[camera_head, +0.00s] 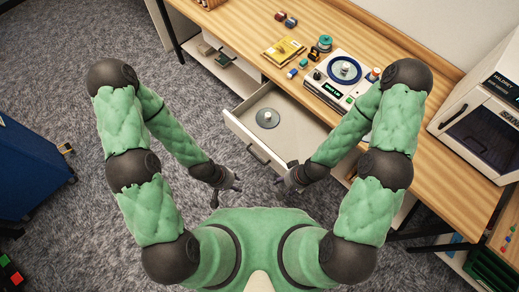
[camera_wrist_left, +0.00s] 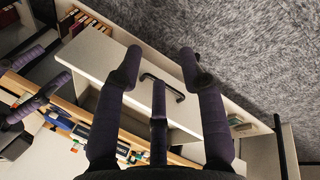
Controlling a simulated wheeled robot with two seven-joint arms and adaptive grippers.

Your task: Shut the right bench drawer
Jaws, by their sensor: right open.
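The bench drawer (camera_head: 238,122) is pulled out from the wooden bench, with a round grey disc (camera_head: 267,118) inside. Its pale front and dark bar handle (camera_head: 258,155) face me. In the left wrist view the drawer front (camera_wrist_left: 110,60) and its handle (camera_wrist_left: 163,87) show between and beyond my fingers. My left gripper (camera_head: 226,192) is open and empty, in front of the drawer's left part and apart from the handle; its spread fingers show in the left wrist view (camera_wrist_left: 160,70). My right gripper (camera_head: 281,182) is open, near the drawer's front right corner, which my right arm partly hides.
On the bench top (camera_head: 330,30) are a turntable-like device (camera_head: 342,75), a yellow tray (camera_head: 284,51) and several small parts. A pale compartment (camera_head: 230,68) with items lies further left under the bench. A blue bin (camera_head: 30,170) stands at the far left. Carpet between is clear.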

